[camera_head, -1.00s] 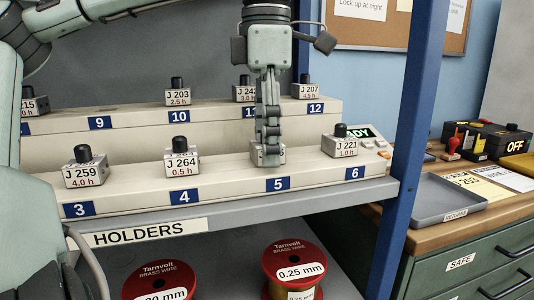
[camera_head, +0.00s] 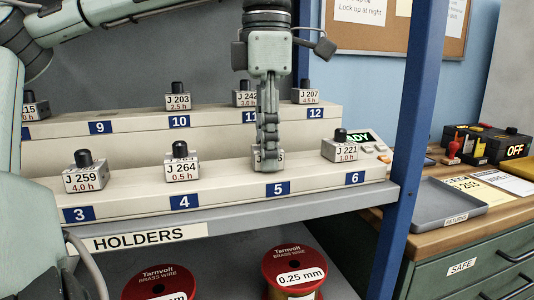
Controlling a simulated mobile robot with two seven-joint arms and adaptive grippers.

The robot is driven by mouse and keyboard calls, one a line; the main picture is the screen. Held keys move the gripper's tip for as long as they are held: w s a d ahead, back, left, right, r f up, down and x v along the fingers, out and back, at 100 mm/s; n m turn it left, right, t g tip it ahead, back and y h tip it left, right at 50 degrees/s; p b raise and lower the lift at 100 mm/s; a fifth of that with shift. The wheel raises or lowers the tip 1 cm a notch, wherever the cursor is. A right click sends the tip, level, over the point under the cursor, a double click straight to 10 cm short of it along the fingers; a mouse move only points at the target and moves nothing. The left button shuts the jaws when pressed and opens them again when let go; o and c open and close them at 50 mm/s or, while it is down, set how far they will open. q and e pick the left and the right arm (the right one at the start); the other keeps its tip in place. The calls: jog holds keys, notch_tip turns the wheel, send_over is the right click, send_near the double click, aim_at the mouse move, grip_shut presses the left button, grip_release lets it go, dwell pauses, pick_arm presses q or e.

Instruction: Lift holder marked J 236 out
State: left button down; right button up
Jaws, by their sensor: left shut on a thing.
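My left gripper (camera_head: 267,143) comes down from above at slot 5 of the front step. Its fingers are shut on a small grey metal holder (camera_head: 257,160) there. The fingers cover the holder's knob and most of its label; only a letter J at the left edge and a bit of a digit at the right show, so its number cannot be read in full. The holder sits at the step's top, above the blue number 5 plate (camera_head: 278,189); no clear gap shows below it. My right gripper is not in view.
Holder J 264 (camera_head: 181,172) stands to the left and J 221 (camera_head: 341,151) to the right on the front step (camera_head: 225,188). J 242 (camera_head: 243,99) and J 207 (camera_head: 305,98) stand behind. A blue post (camera_head: 407,150) and an empty grey tray (camera_head: 448,214) are at right.

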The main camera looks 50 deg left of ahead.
pick_arm(q)
jog(key=shift+r, duration=0.1)
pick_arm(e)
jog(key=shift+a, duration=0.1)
pick_arm(q)
jog(key=shift+r, duration=0.25)
notch_tip(320, 180, up, 4)
jog(key=s+d+r, duration=0.3)
jog(key=s+r, duration=0.3)
jog(key=s, duration=0.5)
jog(key=shift+s+r+b, duration=0.15)
jog(key=shift+b, duration=0.25)
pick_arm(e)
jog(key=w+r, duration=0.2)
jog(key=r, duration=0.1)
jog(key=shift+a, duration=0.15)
